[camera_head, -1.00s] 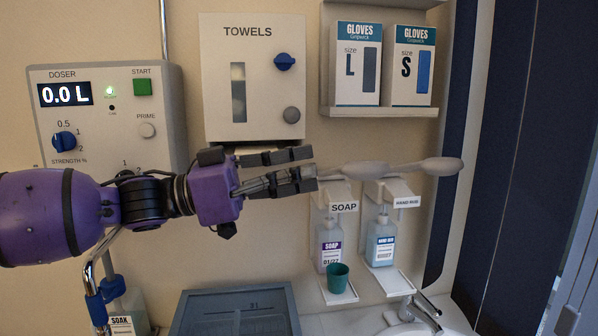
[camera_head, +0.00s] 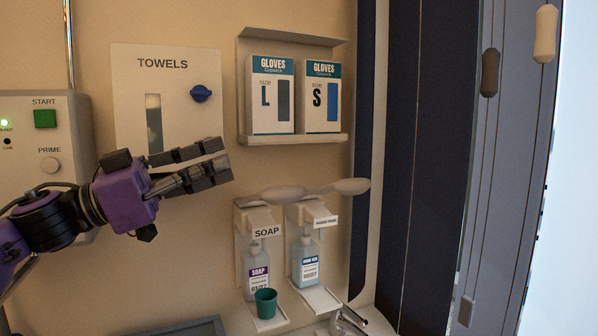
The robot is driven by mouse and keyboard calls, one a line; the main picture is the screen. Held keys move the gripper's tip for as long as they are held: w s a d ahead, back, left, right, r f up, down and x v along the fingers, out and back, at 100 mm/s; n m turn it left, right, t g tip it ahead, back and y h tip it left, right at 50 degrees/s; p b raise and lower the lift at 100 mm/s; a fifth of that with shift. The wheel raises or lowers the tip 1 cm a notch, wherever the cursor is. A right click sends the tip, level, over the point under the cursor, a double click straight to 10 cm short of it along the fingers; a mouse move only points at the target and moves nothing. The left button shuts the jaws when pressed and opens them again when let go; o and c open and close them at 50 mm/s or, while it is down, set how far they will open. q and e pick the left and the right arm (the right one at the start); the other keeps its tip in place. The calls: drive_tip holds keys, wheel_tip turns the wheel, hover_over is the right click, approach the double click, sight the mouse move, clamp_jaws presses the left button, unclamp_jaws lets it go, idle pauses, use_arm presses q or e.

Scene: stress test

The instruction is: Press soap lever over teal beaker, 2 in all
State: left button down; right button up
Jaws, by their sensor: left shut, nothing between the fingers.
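The soap dispenser (camera_head: 258,268) hangs on the wall with a "SOAP" label and a bottle. Its grey paddle-shaped lever (camera_head: 283,194) sticks out at the top. The teal beaker (camera_head: 266,303) stands upright on the drip tray below the soap bottle; its contents are not visible. My left gripper (camera_head: 224,159) is shut and empty, up and to the left of the soap lever in the picture, in front of the towel box. A gap shows between it and the lever. My right gripper is not in view.
A hand-rub dispenser (camera_head: 305,262) with a similar lever (camera_head: 346,187) is just right of the soap. Glove boxes sit on a shelf (camera_head: 292,139) above. The towel box (camera_head: 126,92) and doser panel (camera_head: 48,168) are at left. A tap (camera_head: 349,318) is at lower right.

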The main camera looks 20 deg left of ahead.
use_arm(q)
hover_over(264, 196)
drive_tip(key=s+d, duration=0.2)
drive_tip(key=f, duration=0.1)
drive_tip(key=shift+w+d+f+n+b, duration=0.2)
drive_tip(key=shift+f+n+b, duration=0.1)
drive_tip(key=shift+f, duration=0.05)
idle(0.7)
drive_tip(key=shift+w, duration=0.1)
